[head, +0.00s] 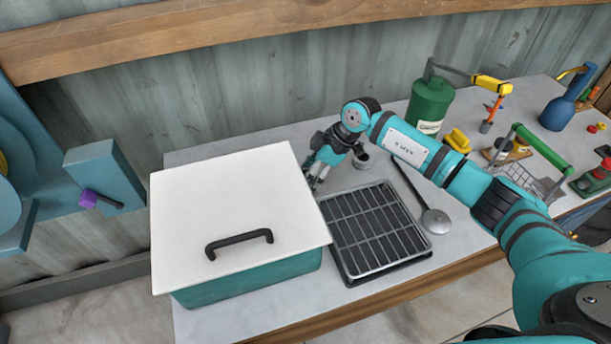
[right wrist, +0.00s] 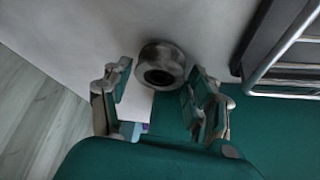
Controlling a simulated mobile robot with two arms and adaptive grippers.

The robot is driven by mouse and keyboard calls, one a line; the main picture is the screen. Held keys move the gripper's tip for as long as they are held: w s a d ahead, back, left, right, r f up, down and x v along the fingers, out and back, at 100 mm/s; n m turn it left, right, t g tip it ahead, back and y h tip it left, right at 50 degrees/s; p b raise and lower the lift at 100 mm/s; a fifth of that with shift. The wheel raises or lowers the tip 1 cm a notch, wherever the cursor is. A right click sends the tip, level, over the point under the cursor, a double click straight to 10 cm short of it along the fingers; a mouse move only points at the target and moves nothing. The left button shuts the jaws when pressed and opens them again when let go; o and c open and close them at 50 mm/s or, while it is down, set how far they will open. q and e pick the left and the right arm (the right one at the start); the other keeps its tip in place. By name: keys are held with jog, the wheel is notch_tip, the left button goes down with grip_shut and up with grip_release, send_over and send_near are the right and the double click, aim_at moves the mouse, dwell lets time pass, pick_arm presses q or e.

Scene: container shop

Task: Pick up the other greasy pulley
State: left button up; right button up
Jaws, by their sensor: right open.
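A small dark-grey pulley (right wrist: 160,65) with a dark centre hole lies on the pale tabletop in the right wrist view. It is just beyond the open fingers of my right gripper (right wrist: 158,92) and is not held. In the head view my right gripper (head: 316,181) points down between the white-lidded bin and the rack, close to the lid's right edge. A small grey round piece (head: 362,161) shows beside my wrist there; I cannot tell if it is the pulley. My left gripper is not in view.
A teal bin (head: 252,279) with a white lid (head: 225,195) and black handle stands at left. A wire rack (head: 378,226) sits right of it. A ladle (head: 435,221) lies beside the rack. A green can (head: 430,104) and a wire basket (head: 520,178) stand farther right.

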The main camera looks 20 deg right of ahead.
jog(key=shift+f, duration=0.1)
jog(key=shift+c, duration=0.3)
jog(key=c, duration=0.8)
